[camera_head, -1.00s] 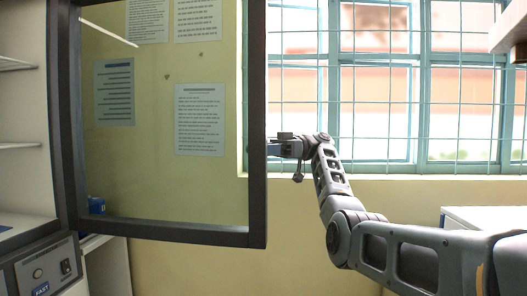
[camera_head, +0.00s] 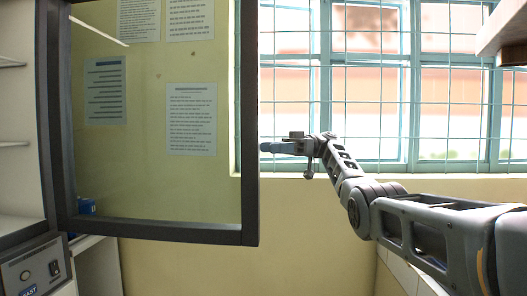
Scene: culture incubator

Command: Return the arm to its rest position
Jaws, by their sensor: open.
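My arm reaches in from the lower right, bent at the elbow, with its forearm pointing up and left. My gripper (camera_head: 269,144) is at its far end, pointing left, in front of the window and close to the right edge of the open glass door in the picture. It is small and side-on; I see nothing held in it. I cannot tell the exact gap between its tip and the door frame. The incubator's glass door (camera_head: 160,160) stands open with its dark frame (camera_head: 250,200).
The incubator body with shelves (camera_head: 20,130) and a control panel (camera_head: 38,268) is at the left. A barred window (camera_head: 400,90) fills the back right. A white surface (camera_head: 402,272) lies below my arm, and a wall-mounted thing (camera_head: 503,30) juts in at upper right.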

